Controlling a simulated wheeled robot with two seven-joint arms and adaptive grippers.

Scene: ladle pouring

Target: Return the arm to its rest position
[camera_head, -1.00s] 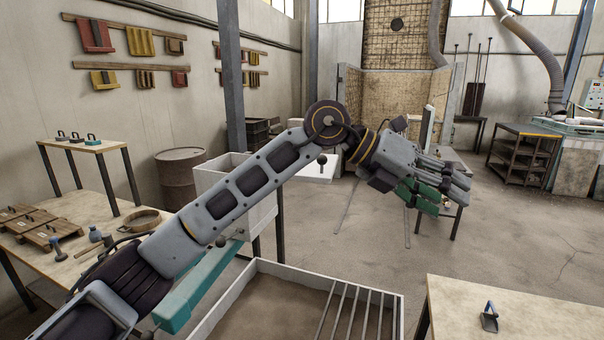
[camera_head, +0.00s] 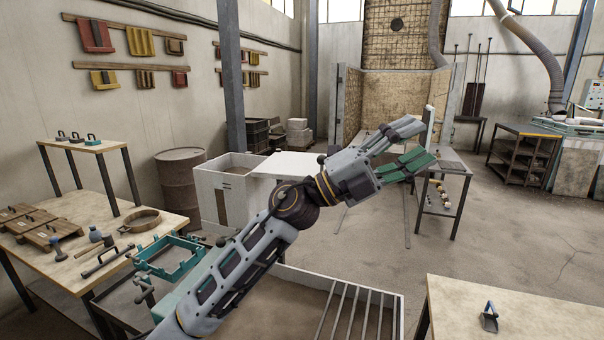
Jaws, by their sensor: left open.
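My left arm comes in from the bottom left and reaches up toward the middle of the head view. My left gripper (camera_head: 408,152) is at its end, pointing right, with grey and green fingers spread apart and nothing between them. It is raised in the air, in front of the back booth and a side bench. My right gripper is not in view. No ladle can be made out in either gripper.
A sand bin with bars (camera_head: 290,285) lies below the arm. A white box (camera_head: 215,190) and teal frame (camera_head: 172,258) stand left of it. A tool table (camera_head: 75,265) is at left, another table (camera_head: 550,315) at lower right. The right floor is clear.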

